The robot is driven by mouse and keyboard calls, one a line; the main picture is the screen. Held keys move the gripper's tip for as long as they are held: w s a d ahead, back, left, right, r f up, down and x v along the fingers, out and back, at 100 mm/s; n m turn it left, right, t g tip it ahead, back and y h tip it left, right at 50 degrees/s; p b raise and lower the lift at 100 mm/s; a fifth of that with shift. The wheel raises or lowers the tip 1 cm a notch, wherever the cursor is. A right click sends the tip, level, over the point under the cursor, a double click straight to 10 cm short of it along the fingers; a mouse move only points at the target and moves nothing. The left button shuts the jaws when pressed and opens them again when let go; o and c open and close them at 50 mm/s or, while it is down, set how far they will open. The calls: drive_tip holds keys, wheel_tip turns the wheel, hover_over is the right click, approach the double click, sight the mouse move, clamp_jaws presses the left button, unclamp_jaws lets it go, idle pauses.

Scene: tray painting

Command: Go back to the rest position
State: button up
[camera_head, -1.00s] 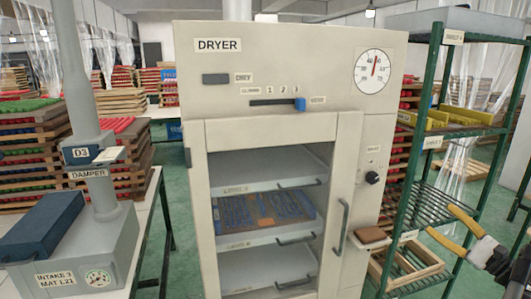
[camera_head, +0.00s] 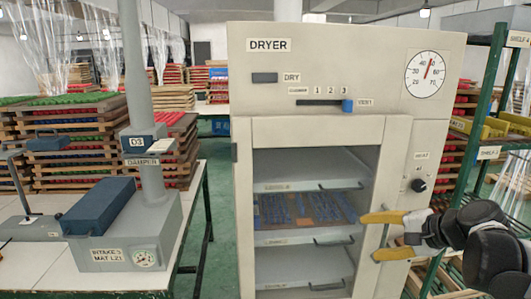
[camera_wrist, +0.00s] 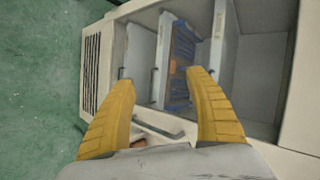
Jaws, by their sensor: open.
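My gripper (camera_head: 372,236) is at the right of the head view, in front of the dryer's right side. Its two yellow fingers are apart with nothing between them. In the wrist view my gripper (camera_wrist: 163,95) is also open and empty, facing the dryer front. The dryer (camera_head: 262,76) is a cream cabinet with a framed front; its shelves show inside. A blue and brown patterned tray (camera_head: 345,207) lies on the middle shelf. It also shows in the wrist view (camera_wrist: 181,55). The dryer's door handle is partly hidden behind my gripper.
A table (camera_head: 35,270) at the left carries a grey intake unit with a damper column (camera_head: 150,175). A green-framed shelf rack (camera_head: 493,100) stands at the right, close to my arm. Stacked wooden trays (camera_head: 70,150) stand behind. Green floor shows between table and dryer.

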drive_tip(key=s+a+f+n+h, duration=0.1)
drive_tip(key=s+a+n+h, duration=0.1)
drive_tip(key=s, duration=0.4)
drive_tip(key=s+a+f+n+g+h, duration=0.1)
drive_tip(key=s+a+f+n+h, duration=0.1)
drive_tip(key=s+n, duration=0.3)
drive_tip(key=s+a+f+n+h, duration=0.1)
drive_tip(key=s+a+n, duration=0.3)
drive_tip(key=s, duration=0.5)
drive_tip(key=shift+a+f+n+g+h, duration=0.3)
drive_tip(key=shift+a+f+g+h, duration=0.1)
drive_tip(key=shift+f, duration=0.15)
